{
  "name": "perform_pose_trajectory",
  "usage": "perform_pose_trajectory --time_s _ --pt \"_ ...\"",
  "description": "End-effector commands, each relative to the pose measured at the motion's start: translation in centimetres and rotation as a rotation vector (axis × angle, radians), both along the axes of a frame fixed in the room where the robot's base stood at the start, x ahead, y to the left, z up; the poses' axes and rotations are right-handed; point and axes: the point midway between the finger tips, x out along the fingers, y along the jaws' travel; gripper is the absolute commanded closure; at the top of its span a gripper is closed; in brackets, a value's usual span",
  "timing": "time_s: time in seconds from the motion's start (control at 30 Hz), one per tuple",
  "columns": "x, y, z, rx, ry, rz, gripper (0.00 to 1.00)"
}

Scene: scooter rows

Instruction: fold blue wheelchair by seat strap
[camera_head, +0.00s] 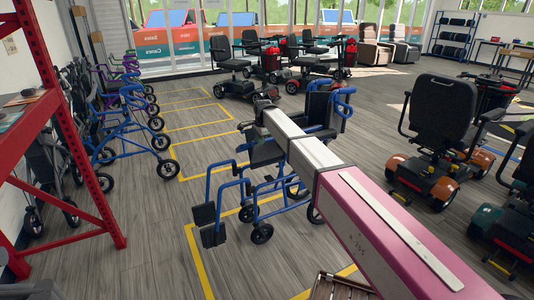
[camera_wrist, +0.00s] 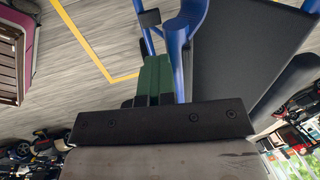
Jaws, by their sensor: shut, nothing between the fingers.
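The blue wheelchair (camera_head: 264,153) stands open on the floor in the middle of the head view, with blue tubes, dark panels and two footrests. My arm crosses in front of it and hides part of its seat and side. In the wrist view, my gripper (camera_wrist: 155,78) shows green fingers shut together with nothing between them. Right beside the fingers are a blue tube of the wheelchair (camera_wrist: 181,50) and a wide black panel. I cannot tell whether the fingers touch the tube. I cannot make out a seat strap in either view.
Yellow lines mark floor bays around the wheelchair. Blue and purple walkers (camera_head: 128,125) line the left, behind a red rack (camera_head: 75,130). Mobility scooters (camera_head: 440,135) stand at the right, more at the back. Open floor (camera_head: 150,235) lies at the front left.

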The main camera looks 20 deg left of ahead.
Motion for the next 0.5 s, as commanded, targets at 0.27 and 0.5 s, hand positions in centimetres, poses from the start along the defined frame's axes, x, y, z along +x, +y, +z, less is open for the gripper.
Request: perform_pose_trajectory --time_s 0.27,0.5 --pt "4.5 5.2 2.0 -0.001 0.001 -0.001 1.00" --pt "4.9 5.8 2.4 0.001 0.001 -0.001 1.00"
